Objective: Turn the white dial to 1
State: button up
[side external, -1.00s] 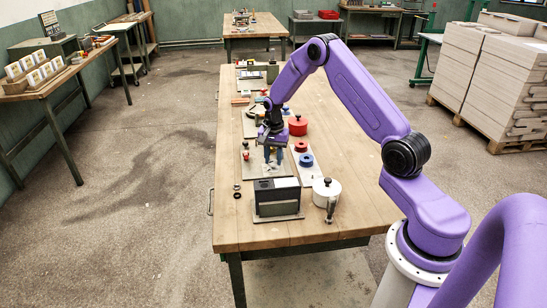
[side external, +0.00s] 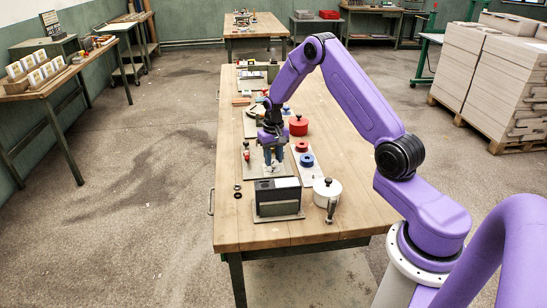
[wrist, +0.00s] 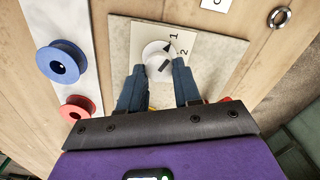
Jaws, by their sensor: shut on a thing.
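The white dial (wrist: 158,53) is round with a dark line on its face, and sits on a pale plate (wrist: 207,48) in the wrist view. The printed numbers 1 (wrist: 171,37) and 2 (wrist: 183,52) stand beside it. A small black arrowhead shows near the 1, at the dial's edge. My gripper (wrist: 159,76) is shut on the dial, with one blue finger on each side of it. In the side external view my gripper (side external: 275,160) points down at the plate, and the dial is hidden behind the fingers.
Beside the plate is a pale strip with a blue spool (wrist: 62,62) and a red spool (wrist: 78,108). In the side view a dark box (side external: 278,198), a white round pot (side external: 326,191) and a red pot (side external: 298,125) stand close by. The table's right side is mostly clear.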

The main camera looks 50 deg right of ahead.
aim_at(273, 160)
jog(key=shift+n, duration=0.4)
jog(key=o, duration=1.1)
jog(key=shift+c, duration=0.2)
jog(key=shift+r, duration=0.1)
notch_tip(273, 160, up, 17)
jog(key=shift+r, duration=0.15)
